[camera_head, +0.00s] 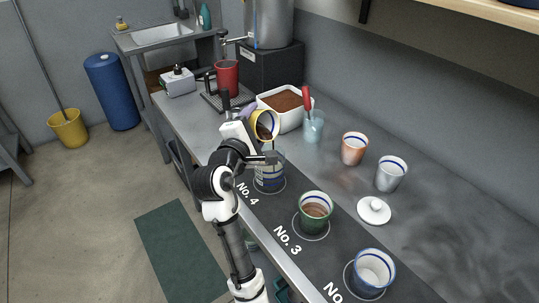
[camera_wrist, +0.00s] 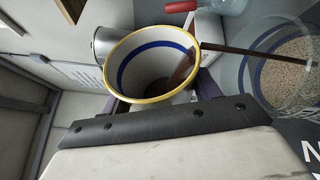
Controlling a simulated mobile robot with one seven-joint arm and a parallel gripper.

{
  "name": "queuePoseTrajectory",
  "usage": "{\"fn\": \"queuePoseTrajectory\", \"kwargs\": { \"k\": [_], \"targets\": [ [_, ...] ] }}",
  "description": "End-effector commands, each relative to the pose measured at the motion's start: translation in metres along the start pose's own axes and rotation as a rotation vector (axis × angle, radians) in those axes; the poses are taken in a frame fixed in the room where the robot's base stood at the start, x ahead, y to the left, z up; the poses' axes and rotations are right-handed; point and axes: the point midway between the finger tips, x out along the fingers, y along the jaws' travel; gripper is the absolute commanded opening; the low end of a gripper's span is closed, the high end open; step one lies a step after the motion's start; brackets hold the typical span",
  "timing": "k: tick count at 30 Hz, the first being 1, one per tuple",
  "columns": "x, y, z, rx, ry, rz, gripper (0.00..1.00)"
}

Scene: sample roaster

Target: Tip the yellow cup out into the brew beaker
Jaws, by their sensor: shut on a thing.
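The yellow-rimmed cup (camera_head: 266,123), white inside with a blue band, is tipped over in my gripper (camera_head: 250,128), which is shut on it. In the wrist view the cup (camera_wrist: 150,62) has some brown contents low on its inner wall. A thin brown band, looking like a pouring stream, runs from its rim to the clear beaker (camera_wrist: 243,72). A pale speckled surface shows inside the beaker. In the head view the brew beaker (camera_head: 269,178) stands upright on the ring by No. 4, just below the cup. My arm partly hides it.
A green cup (camera_head: 316,208) with brown contents stands at No. 3, and a blue cup (camera_head: 372,270) nearer. Behind are a white tub of brown grounds (camera_head: 270,104), a glass with a red-handled tool (camera_head: 313,128), an orange cup (camera_head: 354,148), a grey cup (camera_head: 390,175) and a white lid (camera_head: 374,211).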

Motion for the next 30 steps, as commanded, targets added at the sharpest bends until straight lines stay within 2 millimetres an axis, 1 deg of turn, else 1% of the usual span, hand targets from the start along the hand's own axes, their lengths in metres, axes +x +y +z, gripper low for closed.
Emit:
{"fn": "queuePoseTrajectory", "kwargs": {
  "k": [30],
  "targets": [
    [-0.0005,-0.0004,0.0007,0.056,-0.009,0.025,0.28]
  ]
}}
